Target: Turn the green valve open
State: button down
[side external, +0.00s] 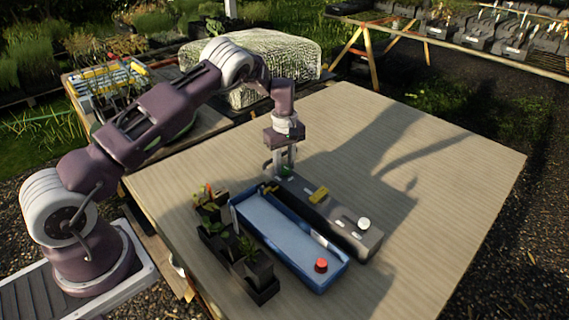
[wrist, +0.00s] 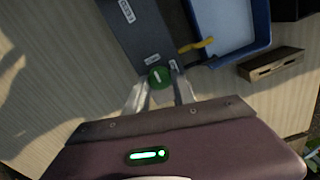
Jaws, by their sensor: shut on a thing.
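The green valve (wrist: 159,77) is a round knob with a pale bar mark, at the end of a dark grey panel (wrist: 145,40). In the wrist view my gripper (wrist: 160,85) has one fingertip on each side of the knob and is shut on it. In the side external view my gripper (side external: 283,165) points down at the far end of the grey panel (side external: 340,218), with the green knob (side external: 286,169) partly hidden between the fingers. The pale mark runs roughly along the panel's length. The wrist is upright above the panel.
A blue tray (side external: 333,279) lies alongside the panel, with a red knob (side external: 321,265) at its near end. Potted plants (side external: 258,265) stand left of the tray. The table's right side (side external: 450,170) is clear.

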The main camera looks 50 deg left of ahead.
aim_at(285, 167)
jog(key=shift+n, duration=0.3)
jog(key=c, duration=1.1)
grip_release()
jog(key=shift+o, duration=0.2)
notch_tip(285, 167, up, 7)
jog(key=shift+r, duration=0.1)
